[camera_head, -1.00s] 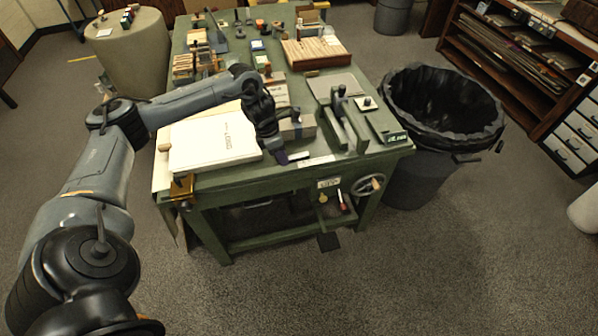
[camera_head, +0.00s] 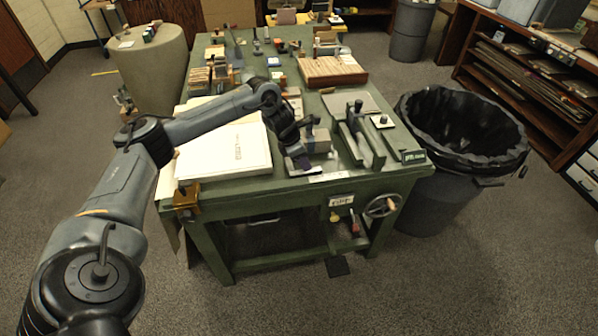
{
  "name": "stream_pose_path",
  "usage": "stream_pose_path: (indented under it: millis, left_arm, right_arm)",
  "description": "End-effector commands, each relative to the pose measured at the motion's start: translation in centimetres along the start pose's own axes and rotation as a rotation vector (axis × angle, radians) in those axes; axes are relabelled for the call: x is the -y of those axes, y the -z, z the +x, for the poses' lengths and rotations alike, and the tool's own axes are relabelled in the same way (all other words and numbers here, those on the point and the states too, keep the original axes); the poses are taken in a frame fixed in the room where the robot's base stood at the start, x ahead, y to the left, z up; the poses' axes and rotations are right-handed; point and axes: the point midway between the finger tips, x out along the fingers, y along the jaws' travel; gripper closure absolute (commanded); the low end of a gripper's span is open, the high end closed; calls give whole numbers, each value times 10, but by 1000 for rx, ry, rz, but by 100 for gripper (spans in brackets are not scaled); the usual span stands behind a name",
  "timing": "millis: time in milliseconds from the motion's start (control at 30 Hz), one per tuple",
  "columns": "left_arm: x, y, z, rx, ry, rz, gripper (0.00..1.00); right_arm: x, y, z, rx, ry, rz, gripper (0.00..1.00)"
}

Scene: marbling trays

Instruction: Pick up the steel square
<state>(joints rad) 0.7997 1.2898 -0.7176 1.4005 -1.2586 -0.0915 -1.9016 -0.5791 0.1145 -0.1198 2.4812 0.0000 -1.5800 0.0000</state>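My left gripper (camera_head: 297,160) hangs over the front part of the green table, pointing down between the white book and a grey block. A small pale and purple piece shows at its fingertips, but I cannot tell what it is. The fingers are too small and dark to tell if they are open or shut. I cannot pick out the steel square with certainty. A grey metal fixture (camera_head: 371,150) with long bars and an upright post stands to the right of the gripper, apart from it. My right gripper is not in view.
The green table (camera_head: 270,188) carries a white book (camera_head: 222,153), a grey block (camera_head: 319,141), a wooden slatted rack (camera_head: 333,72) and several small tools towards the back. A black-lined bin (camera_head: 462,130) stands close to the table's right side.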

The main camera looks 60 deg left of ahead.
Motion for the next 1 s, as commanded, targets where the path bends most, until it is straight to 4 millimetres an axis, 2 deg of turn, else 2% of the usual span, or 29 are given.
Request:
stream_pose_path:
  millis: [100,333,933,967,1000]
  left_arm:
    - [1,-3,19,1,3,-1,70]
    - [0,-5,42,0,1,0,70]
    - [0,-4,46,-1,1,0,70]
    - [0,-4,46,-1,1,0,72]
    - [0,-4,46,-1,1,0,78]
  right_arm:
    - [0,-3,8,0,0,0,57]
    - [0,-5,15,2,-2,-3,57]
    - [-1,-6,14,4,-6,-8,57]
    - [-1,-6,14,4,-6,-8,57]
    - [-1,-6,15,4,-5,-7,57]
